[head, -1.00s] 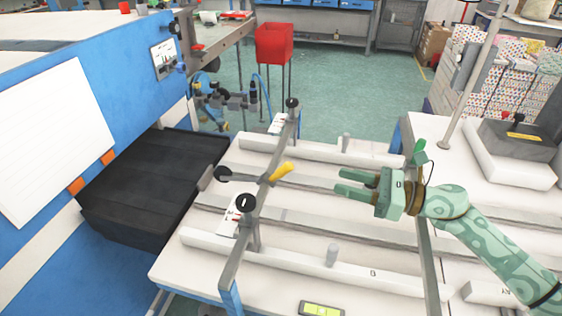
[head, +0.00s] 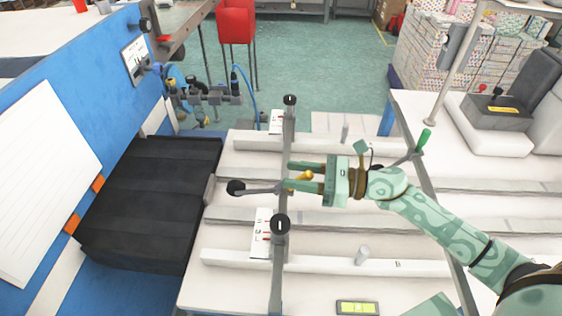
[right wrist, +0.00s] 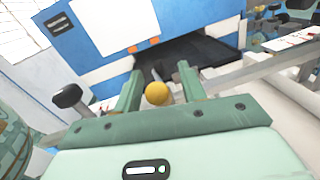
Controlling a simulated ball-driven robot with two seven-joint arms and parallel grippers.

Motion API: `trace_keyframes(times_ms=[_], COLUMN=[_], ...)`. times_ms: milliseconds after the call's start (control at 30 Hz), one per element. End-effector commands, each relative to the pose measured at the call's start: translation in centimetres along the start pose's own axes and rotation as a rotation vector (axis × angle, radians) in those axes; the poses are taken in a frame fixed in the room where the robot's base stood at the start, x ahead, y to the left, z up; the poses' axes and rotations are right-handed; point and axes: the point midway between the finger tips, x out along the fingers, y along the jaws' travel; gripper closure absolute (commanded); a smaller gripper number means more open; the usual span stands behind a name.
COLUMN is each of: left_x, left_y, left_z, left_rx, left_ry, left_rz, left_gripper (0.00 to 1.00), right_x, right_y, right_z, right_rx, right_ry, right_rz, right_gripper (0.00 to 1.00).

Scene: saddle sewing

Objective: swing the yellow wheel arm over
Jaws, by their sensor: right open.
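The yellow wheel arm (head: 303,177) is a short yellow handle on a grey lever, with a black knob (head: 236,187) at the lever's left end. It sits on the long grey rail that crosses the table. My right gripper (head: 292,175) is open, with its green fingers on either side of the yellow handle. In the right wrist view the round yellow end (right wrist: 157,93) shows between the two fingers, near the palm. I cannot tell whether the fingers touch it. My left gripper is not in view.
Two black knobs (head: 280,224) (head: 290,100) stand on the grey rail. A black conveyor (head: 150,200) and blue machine stand at left. White bars cross the table.

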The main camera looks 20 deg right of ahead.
Motion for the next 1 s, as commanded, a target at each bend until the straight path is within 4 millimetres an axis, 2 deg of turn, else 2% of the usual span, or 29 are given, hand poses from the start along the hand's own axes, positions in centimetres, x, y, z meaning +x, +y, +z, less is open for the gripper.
trace_keyframes(times_ms=[333,467,500,767,1000], left_x=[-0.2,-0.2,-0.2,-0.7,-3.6], left_y=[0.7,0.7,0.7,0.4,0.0], left_z=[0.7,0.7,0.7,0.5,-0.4], left_rx=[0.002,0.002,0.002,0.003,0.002], left_ry=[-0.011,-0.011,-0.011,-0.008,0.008], left_rz=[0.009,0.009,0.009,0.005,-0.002], left_gripper=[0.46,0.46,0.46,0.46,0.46], right_x=[0.0,0.0,0.0,0.1,0.7], right_y=[0.2,0.2,0.2,0.2,0.3], right_z=[-0.1,-0.1,-0.1,0.2,1.1], right_rx=[0.000,0.000,0.000,-0.004,-0.020], right_ry=[0.000,0.000,0.000,0.015,0.115], right_rz=[0.000,0.000,0.000,-0.002,-0.011], right_gripper=[0.59,0.95,1.00,1.00,1.00])
